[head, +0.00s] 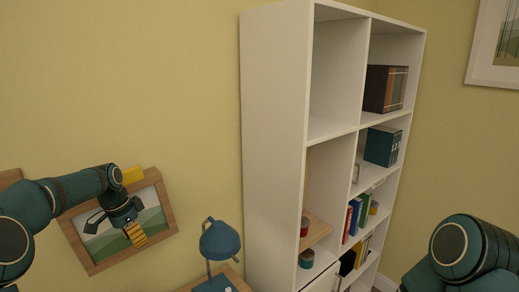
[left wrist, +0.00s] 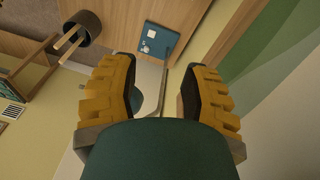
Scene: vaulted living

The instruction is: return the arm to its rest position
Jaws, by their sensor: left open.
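My left arm (head: 50,199) comes in from the left in the head view, raised in front of the yellow wall. My left gripper (head: 128,229), with yellow fingers, hangs at its end in front of a framed landscape picture (head: 156,221). In the left wrist view the two fingers of this gripper (left wrist: 160,68) stand apart with nothing gripped between them. My right arm (head: 462,250) shows only as a teal and dark joint at the lower right. Its gripper is out of view.
A blue lamp (head: 219,242) stands right of the left gripper. A tall white shelf (head: 272,130) with books stands in the middle. In the left wrist view, a blue book (left wrist: 158,40) lies on a wooden surface, and a dark round container (left wrist: 82,28) is at upper left.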

